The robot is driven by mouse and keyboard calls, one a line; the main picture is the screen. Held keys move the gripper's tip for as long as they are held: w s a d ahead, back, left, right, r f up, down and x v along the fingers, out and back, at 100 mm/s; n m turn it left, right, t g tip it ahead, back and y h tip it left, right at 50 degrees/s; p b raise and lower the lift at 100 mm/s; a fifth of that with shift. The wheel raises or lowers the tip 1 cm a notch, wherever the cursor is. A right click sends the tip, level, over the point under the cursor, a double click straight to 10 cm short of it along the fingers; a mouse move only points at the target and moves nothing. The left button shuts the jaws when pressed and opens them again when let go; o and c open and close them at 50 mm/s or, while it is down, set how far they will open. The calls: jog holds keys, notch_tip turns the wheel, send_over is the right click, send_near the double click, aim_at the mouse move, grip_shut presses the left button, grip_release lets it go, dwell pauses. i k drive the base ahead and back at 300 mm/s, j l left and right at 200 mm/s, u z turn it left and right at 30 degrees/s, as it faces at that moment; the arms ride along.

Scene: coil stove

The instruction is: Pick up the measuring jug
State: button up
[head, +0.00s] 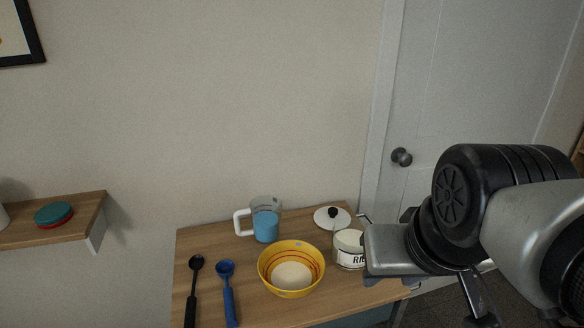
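The measuring jug (264,221) stands upright near the back of the wooden worktop, against the wall. It is clear, with blue contents and a white handle on its left side. Nothing touches its handle, and the yellow bowl stands in front of it and to the right. My arm reaches in from the right edge of the head view, well to the right of the jug. My gripper (478,302) seems to be the dark parts low under the wrist, partly cut off by the picture's bottom edge. Its fingertips are not clear, so I cannot tell its opening.
A yellow bowl (270,262) with pale contents is on the worktop (204,246). A labelled white jar (346,252) is partly behind my wrist, with a knobbed lid (322,220) behind it. Black (192,290) and blue (229,293) spoons lie left. A shelf (80,225) is further left.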

aim_at(265, 210)
jog(key=k+j+u, duration=0.15)
jog(key=j, duration=0.35)
jog(key=k+j+u, duration=0.1)
jog(key=j, duration=0.35)
jog(key=i+j+u, duration=0.1)
jog(key=j, duration=0.25)
jog(key=i+j+u, duration=0.1)
jog(key=j, duration=0.2)
